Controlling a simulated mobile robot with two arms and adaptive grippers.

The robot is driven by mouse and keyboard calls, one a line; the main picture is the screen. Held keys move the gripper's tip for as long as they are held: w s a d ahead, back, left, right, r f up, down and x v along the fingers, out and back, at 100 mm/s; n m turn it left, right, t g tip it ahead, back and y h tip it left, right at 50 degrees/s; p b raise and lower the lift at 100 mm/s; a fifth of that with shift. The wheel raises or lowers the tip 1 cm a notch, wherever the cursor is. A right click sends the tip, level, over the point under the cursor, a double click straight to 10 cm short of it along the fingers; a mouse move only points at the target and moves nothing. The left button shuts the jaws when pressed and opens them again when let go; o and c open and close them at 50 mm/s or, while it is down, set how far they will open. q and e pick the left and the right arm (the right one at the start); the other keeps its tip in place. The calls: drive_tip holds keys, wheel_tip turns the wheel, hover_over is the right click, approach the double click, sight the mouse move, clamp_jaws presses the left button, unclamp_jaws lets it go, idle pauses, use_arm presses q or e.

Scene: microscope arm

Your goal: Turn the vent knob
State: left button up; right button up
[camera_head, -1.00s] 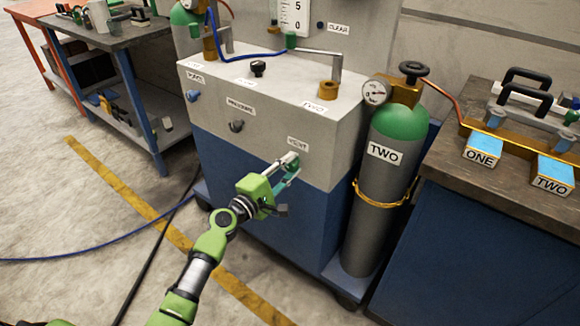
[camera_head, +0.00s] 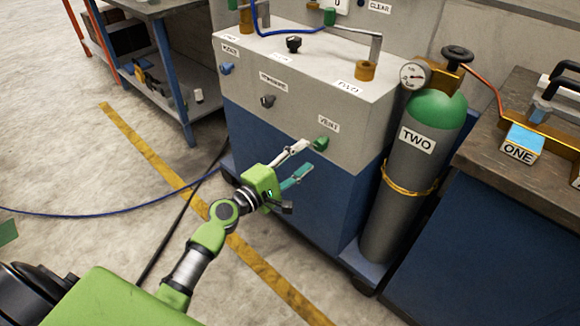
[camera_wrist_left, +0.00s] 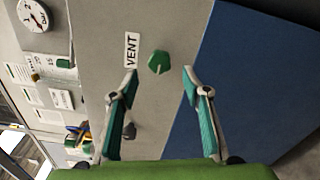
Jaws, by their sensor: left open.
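The vent knob (camera_head: 321,143) is a small green knob on the grey front face of the cabinet, below the VENT label (camera_head: 328,124). In the left wrist view the knob (camera_wrist_left: 159,62) shows ahead of the fingers, between their lines, with the VENT label (camera_wrist_left: 131,50) beside it. My left gripper (camera_head: 305,158) is open and empty, its two fingers spread and pointing at the panel. In the left wrist view the left gripper (camera_wrist_left: 160,85) has the knob beyond its fingertips, apart from them. My right gripper is not in view.
A grey gas cylinder (camera_head: 411,165) labelled TWO stands right of the cabinet. Other knobs (camera_head: 267,101) sit further left on the panel. A workbench (camera_head: 510,165) is at the right. A blue hose and black cable lie on the floor.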

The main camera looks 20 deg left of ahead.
use_arm(q)
drive_tip(key=v, duration=0.5)
idle(0.4)
drive_tip(key=s+f+m+g+y+p, duration=0.1)
drive_tip(key=s+f+m+g+p, duration=0.3)
drive_tip(key=f, duration=0.6)
drive_tip(key=s+f+m+g+y+p, duration=0.1)
drive_tip(key=s+f+g+y+p, duration=0.1)
drive_tip(key=s+f, duration=0.6)
drive_tip(key=s+f+m+g+y+p, duration=0.1)
drive_tip(key=s+f+m+g+p, duration=0.25)
drive_tip(key=f, duration=0.85)
drive_tip(key=s+f+m+g+p, duration=0.2)
drive_tip(key=s+f+m, duration=0.1)
drive_tip(key=s, duration=0.8)
drive_tip(key=s+f+m+g+y+p, duration=0.1)
drive_tip(key=s+f+m+g+p, duration=0.1)
drive_tip(key=s, duration=0.9)
drive_tip(key=s+f+m+g+y+p, duration=0.1)
drive_tip(key=s+f+m, duration=0.4)
drive_tip(key=s, duration=0.6)
drive_tip(key=shift+s+d+m+g+p, duration=0.25)
drive_tip(key=shift+m+g+p, duration=0.2)
drive_tip(key=shift+g+p, duration=0.45)
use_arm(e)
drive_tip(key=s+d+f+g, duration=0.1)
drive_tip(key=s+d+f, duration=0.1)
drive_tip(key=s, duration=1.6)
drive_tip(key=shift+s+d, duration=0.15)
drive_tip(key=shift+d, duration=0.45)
